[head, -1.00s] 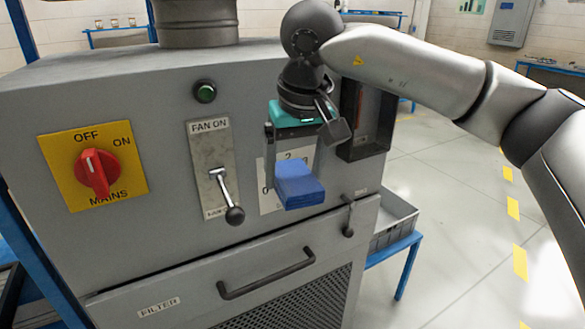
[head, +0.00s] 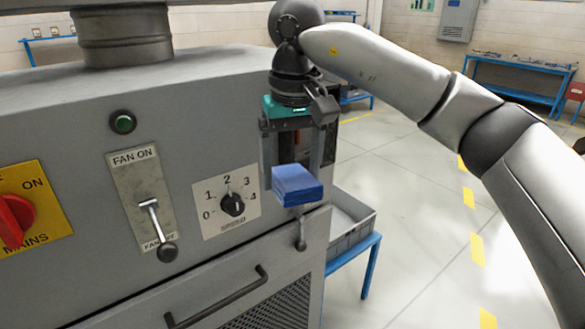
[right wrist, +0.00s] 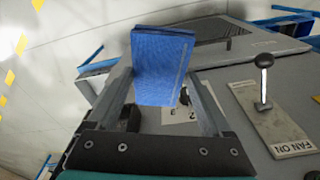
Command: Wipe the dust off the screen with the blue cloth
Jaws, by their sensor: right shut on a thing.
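The blue cloth (head: 297,187) is a folded pad held between the fingers of my right gripper (head: 295,170). In the right wrist view the cloth (right wrist: 162,66) stands between both fingers, clear of the machine as far as I can tell. My right gripper is in front of the right end of the grey machine front, beside the dial and above the filter door. A dark mesh panel (head: 285,308) shows low on that door. I cannot make out a display screen or dust. My left gripper is not in view.
The grey machine carries a fan lever (head: 155,225), a 0-4 dial (head: 232,204), a red mains switch (head: 14,218) and a door handle (head: 215,305). A grey crate (head: 345,235) sits on a blue stand at its right.

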